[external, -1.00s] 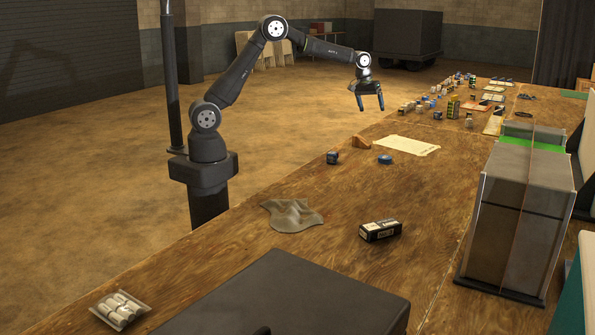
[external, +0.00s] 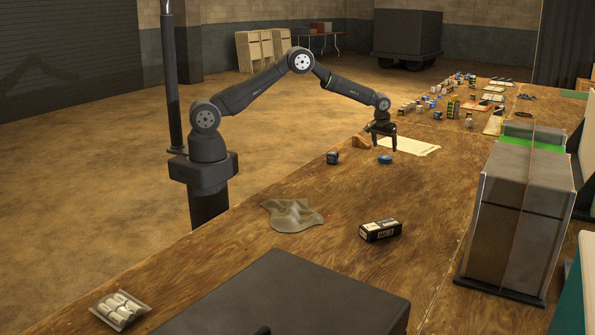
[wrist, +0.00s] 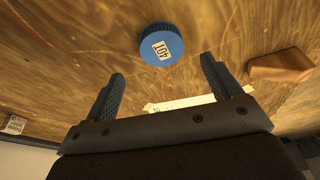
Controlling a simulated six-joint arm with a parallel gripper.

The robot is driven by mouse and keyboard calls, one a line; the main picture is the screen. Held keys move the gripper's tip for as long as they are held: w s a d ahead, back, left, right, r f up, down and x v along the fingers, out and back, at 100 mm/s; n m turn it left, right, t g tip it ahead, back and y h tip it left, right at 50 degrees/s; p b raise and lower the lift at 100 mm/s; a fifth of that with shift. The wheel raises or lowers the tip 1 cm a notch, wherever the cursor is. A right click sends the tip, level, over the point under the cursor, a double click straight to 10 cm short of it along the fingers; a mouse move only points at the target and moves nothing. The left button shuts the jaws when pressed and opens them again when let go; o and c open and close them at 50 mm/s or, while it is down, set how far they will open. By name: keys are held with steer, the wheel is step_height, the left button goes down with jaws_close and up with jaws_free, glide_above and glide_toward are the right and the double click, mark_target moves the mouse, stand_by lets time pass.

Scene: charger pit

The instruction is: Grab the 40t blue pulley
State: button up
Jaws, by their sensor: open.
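The blue pulley (external: 385,159) lies flat on the wooden table. In the wrist view the pulley (wrist: 161,46) is a round blue disc with a white label reading 40T. My gripper (external: 384,147) points down above the table, close to the pulley and slightly behind it in the external view. In the wrist view the gripper (wrist: 162,80) has its two dark fingers spread wide, with nothing between them. The pulley sits just beyond the fingertips, near the middle between them.
A dark blue-black item (external: 332,158) stands left of the pulley. A wooden wedge (external: 361,142) and a paper sheet (external: 412,146) lie close behind. A black box (external: 380,231) and a grey cloth (external: 291,215) lie nearer the camera. Bare tabletop lies right of the pulley.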

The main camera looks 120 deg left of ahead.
mark_target(385, 157)
steer(key=shift+x, duration=3.05)
steer(key=shift+s, duration=0.15)
steer(key=shift+c, duration=0.4)
steer(key=c, duration=1.1)
